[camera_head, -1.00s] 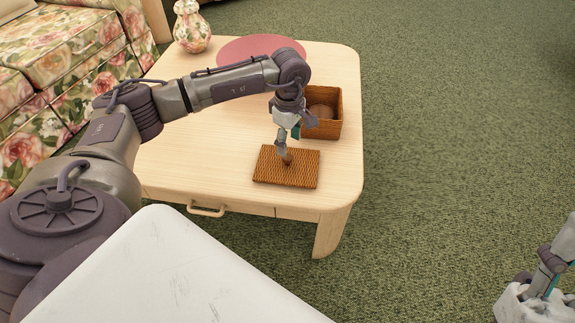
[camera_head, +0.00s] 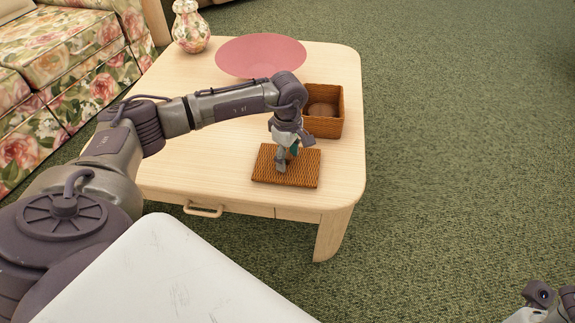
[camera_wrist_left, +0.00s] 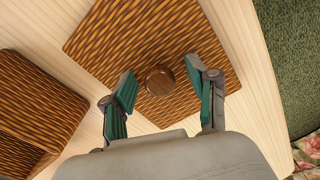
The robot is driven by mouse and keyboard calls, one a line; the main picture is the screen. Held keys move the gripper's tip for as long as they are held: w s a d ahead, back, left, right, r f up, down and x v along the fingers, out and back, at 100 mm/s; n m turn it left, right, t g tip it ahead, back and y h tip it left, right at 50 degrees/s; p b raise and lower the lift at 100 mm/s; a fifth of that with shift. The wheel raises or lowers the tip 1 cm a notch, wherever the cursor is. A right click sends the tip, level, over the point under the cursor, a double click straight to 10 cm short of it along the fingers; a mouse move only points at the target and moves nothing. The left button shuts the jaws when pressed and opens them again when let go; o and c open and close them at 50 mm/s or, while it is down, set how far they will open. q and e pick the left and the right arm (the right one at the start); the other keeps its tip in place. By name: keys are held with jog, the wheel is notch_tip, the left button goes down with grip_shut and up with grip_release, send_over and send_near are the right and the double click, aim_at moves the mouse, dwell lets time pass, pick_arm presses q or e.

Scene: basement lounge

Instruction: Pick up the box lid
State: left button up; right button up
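The box lid (camera_head: 306,174) is a flat woven wicker rectangle lying on the light wood table near its front edge. In the left wrist view the lid (camera_wrist_left: 130,38) has a round brown knob (camera_wrist_left: 160,80) at its middle. My left gripper (camera_head: 283,162) is low over the lid, pointing down. In the wrist view its two green-padded fingers are spread, one on each side of the knob, with gaps between. The open wicker box (camera_head: 327,129) stands just behind the lid. Part of my right gripper (camera_head: 545,310) shows at the bottom right corner; its fingers are not clear.
A floral sofa (camera_head: 60,60) is at the left. Green carpet is clear at the right.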

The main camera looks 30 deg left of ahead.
pick_arm(q)
grip_shut()
